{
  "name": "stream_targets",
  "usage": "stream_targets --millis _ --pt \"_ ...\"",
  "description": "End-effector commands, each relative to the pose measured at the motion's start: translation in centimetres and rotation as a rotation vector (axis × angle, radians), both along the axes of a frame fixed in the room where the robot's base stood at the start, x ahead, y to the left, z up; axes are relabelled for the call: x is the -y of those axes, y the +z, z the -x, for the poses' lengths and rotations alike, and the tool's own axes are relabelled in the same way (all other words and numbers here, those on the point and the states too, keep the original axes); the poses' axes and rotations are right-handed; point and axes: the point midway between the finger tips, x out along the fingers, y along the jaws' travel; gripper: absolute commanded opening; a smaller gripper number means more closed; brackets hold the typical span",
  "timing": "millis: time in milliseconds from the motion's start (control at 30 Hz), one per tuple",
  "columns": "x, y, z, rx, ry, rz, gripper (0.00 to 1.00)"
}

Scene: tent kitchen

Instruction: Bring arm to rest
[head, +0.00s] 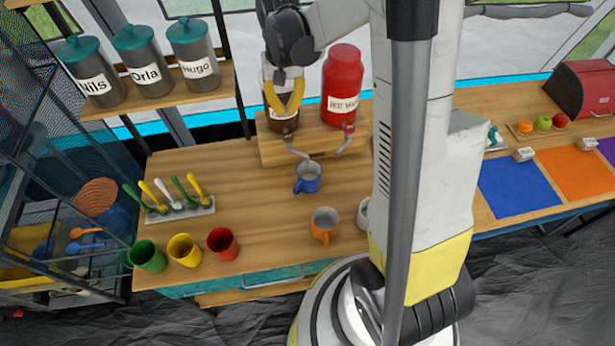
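My arm rises in front of the counter at the right of centre and reaches across the top to the left. My gripper (285,110) hangs at the upper middle, with its two yellow fingers pointing down in front of the brown-filled dispenser (283,122). The fingertips come close together, but I cannot tell whether they touch. I see nothing held between them. Whether the gripper touches the dispenser is not clear from this one view.
A red dispenser (343,85) stands just right of the gripper on a wooden stand (310,149). A blue mug (307,177) is below the taps. An orange mug (325,226) and several coloured cups stand along the front edge. Labelled canisters (143,62) fill the left shelf.

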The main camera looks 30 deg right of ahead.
Motion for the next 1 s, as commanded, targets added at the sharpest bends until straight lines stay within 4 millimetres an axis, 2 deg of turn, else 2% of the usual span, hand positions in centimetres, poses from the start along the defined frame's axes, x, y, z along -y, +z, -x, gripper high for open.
stream_targets --millis 333,467,767,1000 --pt "-0.1 0.0 0.0 0.002 0.002 0.001 0.00" --pt "-0.7 0.5 0.7 0.030 0.021 0.006 0.00" --pt "-4.7 2.6 5.4 0.216 0.143 0.045 0.00" --pt "-7.6 2.3 10.1 0.385 0.249 0.079 0.00"
